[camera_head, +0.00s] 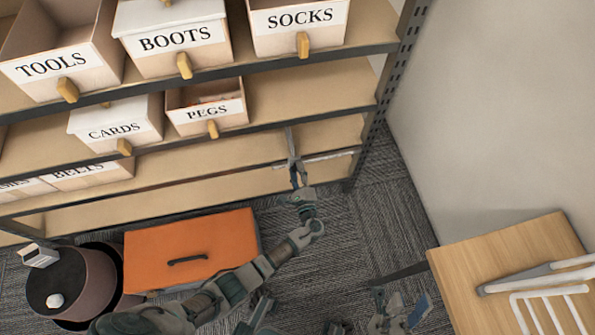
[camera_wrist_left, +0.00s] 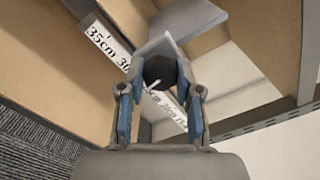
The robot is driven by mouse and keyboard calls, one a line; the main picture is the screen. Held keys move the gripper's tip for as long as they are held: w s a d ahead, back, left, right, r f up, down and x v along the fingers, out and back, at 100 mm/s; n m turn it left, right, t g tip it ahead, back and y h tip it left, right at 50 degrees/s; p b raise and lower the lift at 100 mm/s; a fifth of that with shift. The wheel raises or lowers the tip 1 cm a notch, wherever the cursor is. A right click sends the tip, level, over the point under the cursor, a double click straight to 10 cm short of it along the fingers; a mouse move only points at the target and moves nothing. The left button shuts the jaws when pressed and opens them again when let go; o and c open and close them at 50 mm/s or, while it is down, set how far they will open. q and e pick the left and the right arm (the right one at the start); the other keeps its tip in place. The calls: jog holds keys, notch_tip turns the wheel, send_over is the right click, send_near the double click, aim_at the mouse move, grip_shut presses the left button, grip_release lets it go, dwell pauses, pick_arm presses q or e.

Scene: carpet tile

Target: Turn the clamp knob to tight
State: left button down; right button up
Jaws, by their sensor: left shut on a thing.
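The clamp knob (camera_wrist_left: 160,71) is dark and round with a short white mark at its lower left in the left wrist view. My left gripper (camera_wrist_left: 160,82) has its blue-padded fingers on either side of the knob and is shut on it. In the head view my left gripper (camera_head: 297,178) reaches the lower shelf front, where a thin grey upright bar (camera_head: 289,141) rises above it; the knob is hidden there. A pale strip with centimetre marks (camera_wrist_left: 108,45) runs behind the knob. My right gripper (camera_head: 400,312) is low in the head view, away from the shelf; its jaw opening is unclear.
Labelled bins, such as the PEGS bin (camera_head: 207,107), fill the shelves above. An orange box (camera_head: 190,245) and a dark round container (camera_head: 70,280) stand on the carpet at left. A wooden table (camera_head: 510,250) with white rods is at right, beside a wall.

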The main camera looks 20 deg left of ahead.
pick_arm(q)
jog(key=shift+a+f, duration=0.15)
jog(key=c, duration=0.8)
grip_release()
jog(key=shift+f, duration=0.1)
jog(key=v, duration=1.2)
jog(key=shift+w, duration=0.1)
